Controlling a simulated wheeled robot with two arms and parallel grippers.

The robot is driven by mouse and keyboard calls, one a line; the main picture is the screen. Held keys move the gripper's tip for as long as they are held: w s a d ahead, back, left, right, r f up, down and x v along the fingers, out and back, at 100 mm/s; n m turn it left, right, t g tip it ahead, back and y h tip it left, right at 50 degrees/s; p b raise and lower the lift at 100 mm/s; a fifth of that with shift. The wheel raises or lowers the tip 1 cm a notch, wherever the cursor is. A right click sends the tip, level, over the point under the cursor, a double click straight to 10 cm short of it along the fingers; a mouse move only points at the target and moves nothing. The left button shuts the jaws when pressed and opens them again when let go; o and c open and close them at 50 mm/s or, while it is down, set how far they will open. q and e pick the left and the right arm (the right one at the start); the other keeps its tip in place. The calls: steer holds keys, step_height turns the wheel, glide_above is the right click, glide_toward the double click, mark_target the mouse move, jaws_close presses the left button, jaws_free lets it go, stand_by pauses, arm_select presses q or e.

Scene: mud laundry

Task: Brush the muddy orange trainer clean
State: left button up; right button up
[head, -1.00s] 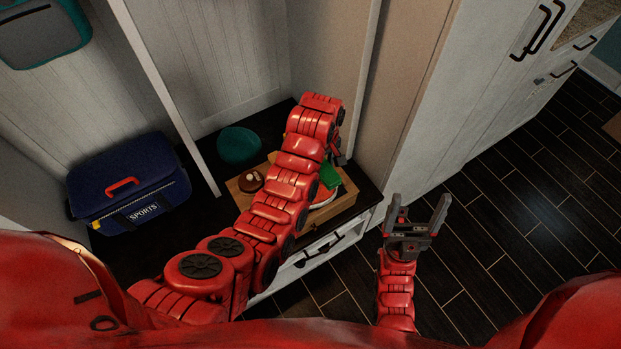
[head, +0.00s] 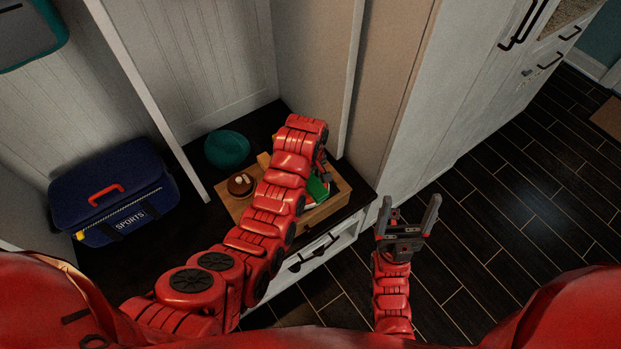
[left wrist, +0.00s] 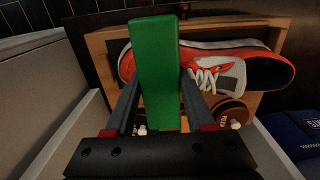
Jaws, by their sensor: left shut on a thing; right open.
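The orange trainer (left wrist: 217,68), with white laces and a pale sole, lies on its tray in the left wrist view. In the head view my left arm hides most of it. My left gripper (left wrist: 160,88) is shut on a green block-shaped brush (left wrist: 159,45), which also shows in the head view (head: 318,188). The brush overlaps the trainer's left part in the wrist view; its bristles are hidden and I cannot tell whether it touches. Mud on the shoe is hard to make out. My right gripper (head: 407,218) is open and empty, right of the bench.
The shallow wooden tray (head: 338,203) stands on the dark bench (head: 210,225). A round brown object (head: 240,185) sits at its left, with a teal object (head: 227,149) behind. A navy sports bag (head: 115,195) lies left. A tall white cabinet and open floor are right.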

arm_select(q)
steer(key=shift+s+f, duration=0.15)
steer(key=shift+f, duration=0.1)
jaws_close()
steer(key=shift+r, duration=0.2)
steer(key=shift+a+r, duration=0.1)
steer(key=shift+r, duration=0.35)
steer(key=shift+w+d, duration=0.2)
steer(key=shift+w, duration=0.05)
steer(key=shift+w+d, duration=0.2)
steer(key=shift+d, duration=0.1)
steer(key=shift+f+b, duration=0.55)
stand_by(0.6)
